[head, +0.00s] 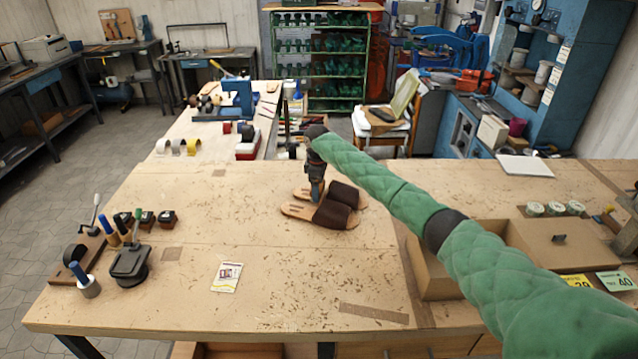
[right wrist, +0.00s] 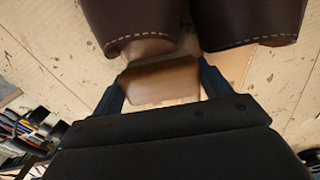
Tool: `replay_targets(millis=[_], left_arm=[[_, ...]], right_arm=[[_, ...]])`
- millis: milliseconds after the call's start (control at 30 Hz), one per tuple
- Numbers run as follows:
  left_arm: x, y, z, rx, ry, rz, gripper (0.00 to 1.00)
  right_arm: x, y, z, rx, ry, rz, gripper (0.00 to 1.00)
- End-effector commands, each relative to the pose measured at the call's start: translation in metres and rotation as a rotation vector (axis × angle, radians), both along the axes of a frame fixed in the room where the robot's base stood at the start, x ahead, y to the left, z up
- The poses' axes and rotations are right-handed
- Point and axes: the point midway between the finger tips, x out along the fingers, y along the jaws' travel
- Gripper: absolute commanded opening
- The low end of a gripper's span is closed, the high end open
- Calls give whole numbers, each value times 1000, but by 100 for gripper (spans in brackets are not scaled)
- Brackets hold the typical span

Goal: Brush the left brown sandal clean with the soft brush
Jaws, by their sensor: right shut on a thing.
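Two brown sandals with tan soles and dark straps lie side by side on the workbench, a nearer one (head: 328,214) and a farther one (head: 346,193). I cannot tell for sure which is the left one. My right gripper (head: 317,192) points down at them. In the right wrist view my right gripper (right wrist: 160,88) is shut on a wooden block (right wrist: 165,80), the brush's back by its look. Its bristles are hidden. The two straps (right wrist: 140,22) show just beyond it. Whether the brush touches a sole cannot be told. My left gripper is not in view.
The workbench (head: 200,200) is clear around the sandals. A small printed card (head: 227,277) lies at the front. A tool stand (head: 130,262) and several small handled tools stand at the left. An open cardboard box (head: 435,275) stands at the right, partly behind my arm.

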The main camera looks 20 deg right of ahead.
Motion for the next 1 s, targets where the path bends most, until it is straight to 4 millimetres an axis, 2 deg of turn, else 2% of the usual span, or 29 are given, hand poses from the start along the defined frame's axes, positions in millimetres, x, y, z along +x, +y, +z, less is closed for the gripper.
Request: replay_targets(millis=[467,1000], left_arm=[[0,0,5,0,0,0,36],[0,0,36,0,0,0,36]], right_arm=[[-4,1,1,0,2,-1,55],[-3,2,45,1,0,0,55]])
